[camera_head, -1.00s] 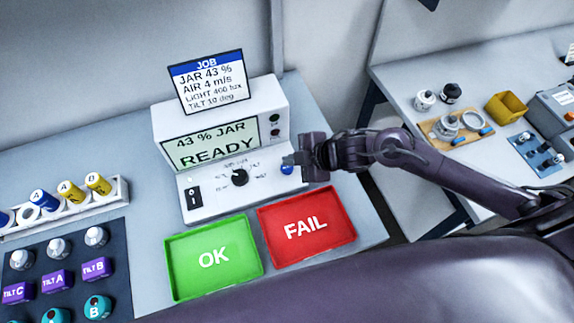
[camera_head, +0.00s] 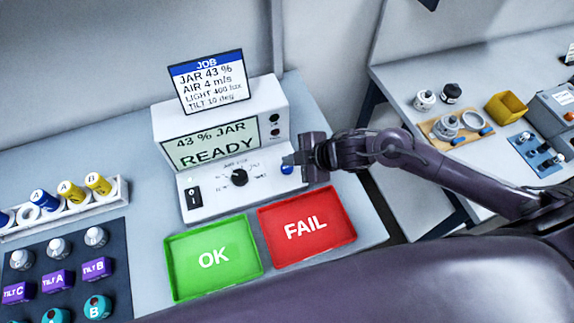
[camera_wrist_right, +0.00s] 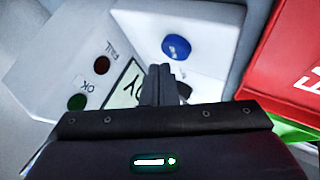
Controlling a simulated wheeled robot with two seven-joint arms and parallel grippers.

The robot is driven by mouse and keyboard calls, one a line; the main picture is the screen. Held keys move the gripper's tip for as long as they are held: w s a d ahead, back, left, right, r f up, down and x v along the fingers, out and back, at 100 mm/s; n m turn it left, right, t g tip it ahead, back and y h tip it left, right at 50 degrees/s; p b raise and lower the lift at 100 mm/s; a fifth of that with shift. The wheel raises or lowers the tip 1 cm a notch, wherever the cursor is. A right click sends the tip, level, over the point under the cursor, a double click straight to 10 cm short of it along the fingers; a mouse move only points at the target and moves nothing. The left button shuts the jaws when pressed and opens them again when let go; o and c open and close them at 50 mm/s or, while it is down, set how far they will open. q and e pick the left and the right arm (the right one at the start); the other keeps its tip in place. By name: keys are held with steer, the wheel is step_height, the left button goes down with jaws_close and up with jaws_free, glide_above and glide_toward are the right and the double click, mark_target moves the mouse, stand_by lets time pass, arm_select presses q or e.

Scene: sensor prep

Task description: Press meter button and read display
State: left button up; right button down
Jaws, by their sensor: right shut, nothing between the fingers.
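The white meter (camera_head: 220,125) stands on the table, and its display (camera_head: 210,146) reads "43 % JAR READY". A blue button (camera_head: 287,169) is at the right end of its sloped front panel. My right gripper (camera_head: 292,160) is shut and empty, its fingertips close by the button. In the right wrist view the shut fingers (camera_wrist_right: 162,80) point at the panel, and the blue button (camera_wrist_right: 176,47) shows just beyond them. I cannot tell whether they touch it. A black dial (camera_head: 240,177) and a black switch (camera_head: 194,197) are on the panel. My left gripper is not in view.
A JOB card (camera_head: 209,82) stands on the meter, reading JAR 43 %, AIR 4 m/s. A green OK tray (camera_head: 180,257) and a red FAIL tray (camera_head: 330,250) lie in front. A rack (camera_head: 112,197) and a dark mat (camera_head: 75,258) with sensors are at left.

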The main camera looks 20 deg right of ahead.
mark_target(291, 169)
steer(key=shift+f, duration=0.1)
steer(key=shift+f, duration=0.35)
steer(key=shift+f+b, duration=0.5)
stand_by(0.6)
steer(key=shift+r, duration=0.15)
steer(key=shift+r+p, duration=0.8)
steer(key=shift+p, duration=0.15)
step_height(291, 169, up, 5)
steer(key=p, duration=0.5)
